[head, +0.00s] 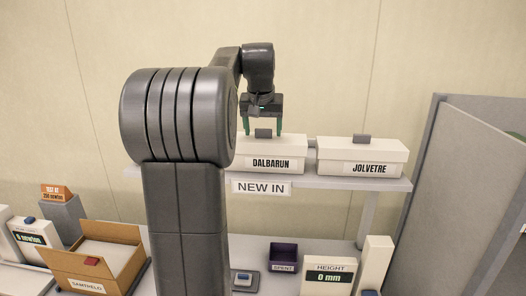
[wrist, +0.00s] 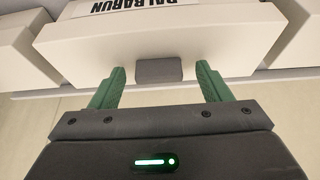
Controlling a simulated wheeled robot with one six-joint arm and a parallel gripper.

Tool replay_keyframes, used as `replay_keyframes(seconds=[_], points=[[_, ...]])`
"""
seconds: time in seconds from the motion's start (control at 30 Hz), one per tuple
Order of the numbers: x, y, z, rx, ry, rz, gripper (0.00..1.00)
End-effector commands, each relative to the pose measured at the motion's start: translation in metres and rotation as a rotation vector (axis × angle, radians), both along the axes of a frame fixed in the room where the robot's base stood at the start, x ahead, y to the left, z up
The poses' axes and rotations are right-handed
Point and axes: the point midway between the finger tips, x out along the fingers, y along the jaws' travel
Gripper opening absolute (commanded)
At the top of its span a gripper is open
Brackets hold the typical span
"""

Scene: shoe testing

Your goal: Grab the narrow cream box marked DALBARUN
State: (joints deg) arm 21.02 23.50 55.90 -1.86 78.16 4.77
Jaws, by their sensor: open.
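The cream box marked DALBARUN (head: 285,151) stands on the shelf, with a grey block-shaped knob (head: 263,133) on its lid. Its left end is hidden behind my arm. In the wrist view the same box (wrist: 230,45) fills the top, its label upside down, and the knob (wrist: 158,70) lies between the fingers. My gripper (head: 263,127) points down over the box, open, with one green finger on each side of the knob. In the wrist view the fingers (wrist: 159,72) show clear gaps to the knob on both sides.
A similar cream box marked JOLVETRE (head: 362,155) stands to the right on the shelf (head: 385,184), close by. A grey panel (head: 465,190) stands at the far right. Below are a cardboard box (head: 95,262), a dark SPENT bin (head: 283,254) and a HEIGHT gauge (head: 328,275).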

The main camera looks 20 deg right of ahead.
Motion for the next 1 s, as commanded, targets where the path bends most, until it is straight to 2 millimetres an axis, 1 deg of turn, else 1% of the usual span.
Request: replay_keyframes(seconds=[0.1,0.17,0.2,0.27,0.3,0.47,0.77,0.87,1.0], points=[[0.0,0.0,0.0,0.0,0.0,0.0,0.71],[0.0,0.0,0.0,0.0,0.0,0.0,0.59],[0.0,0.0,0.0,0.0,0.0,0.0,0.51],[0.0,0.0,0.0,0.0,0.0,0.0,0.4],[0.0,0.0,0.0,0.0,0.0,0.0,0.32],[0.0,0.0,0.0,0.0,0.0,0.0,0.0],[0.0,0.0,0.002,-0.001,-0.002,0.0,0.0],[0.0,0.0,0.007,-0.001,-0.003,0.0,0.0],[0.001,0.0,0.022,-0.002,-0.005,0.0,0.0]])
